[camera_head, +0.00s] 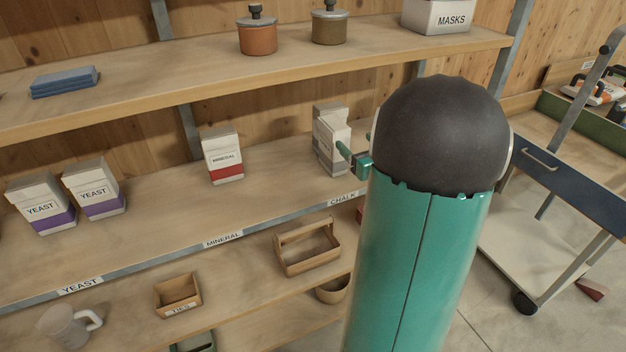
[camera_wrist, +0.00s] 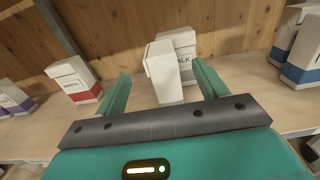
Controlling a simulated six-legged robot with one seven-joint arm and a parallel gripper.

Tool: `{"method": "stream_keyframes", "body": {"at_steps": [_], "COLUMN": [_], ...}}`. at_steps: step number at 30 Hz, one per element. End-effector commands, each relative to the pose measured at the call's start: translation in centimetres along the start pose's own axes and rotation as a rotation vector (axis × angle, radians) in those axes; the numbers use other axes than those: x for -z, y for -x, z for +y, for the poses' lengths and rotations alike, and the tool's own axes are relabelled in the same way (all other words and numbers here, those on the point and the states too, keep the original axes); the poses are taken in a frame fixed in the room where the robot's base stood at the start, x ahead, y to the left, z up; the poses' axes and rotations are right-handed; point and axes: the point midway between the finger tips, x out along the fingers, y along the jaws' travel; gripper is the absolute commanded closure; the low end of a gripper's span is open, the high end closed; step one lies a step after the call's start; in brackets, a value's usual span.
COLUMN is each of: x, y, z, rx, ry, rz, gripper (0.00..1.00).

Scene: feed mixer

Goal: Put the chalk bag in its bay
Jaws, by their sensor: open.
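Two pale bags stand close together at the CHALK label (camera_head: 343,199) on the middle shelf. In the wrist view the rear bag (camera_wrist: 186,46) shows a label ending in "ALK"; the front bag (camera_wrist: 163,76) shows a blank side and overlaps it. In the head view the front bag (camera_head: 331,146) has a grey band and stands upright or nearly so. Whether the two bags touch I cannot tell. My gripper (camera_wrist: 162,77) is open, with one green finger on each side of the front bag. In the head view my arm hides most of my gripper (camera_head: 351,156).
A mineral bag (camera_head: 222,156) and two yeast bags (camera_head: 94,188) stand to the left on the same shelf (camera_head: 165,208). Blue-banded bags (camera_wrist: 303,60) stand at the right. The upper shelf (camera_head: 190,75) overhangs. A wooden carrier (camera_head: 308,250) sits below; a cart (camera_head: 560,180) stands right.

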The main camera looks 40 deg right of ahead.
Motion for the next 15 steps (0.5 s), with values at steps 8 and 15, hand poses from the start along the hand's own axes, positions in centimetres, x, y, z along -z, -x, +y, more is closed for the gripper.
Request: {"method": "stream_keyframes", "body": {"at_steps": [8,15], "x": [-2.1,-3.3], "y": [-1.0,4.5], "z": [9.7,27.4], "rx": [-0.279,-0.861], "ry": [0.194,0.738], "rz": [0.039,0.062], "gripper": [0.28,0.28]}}
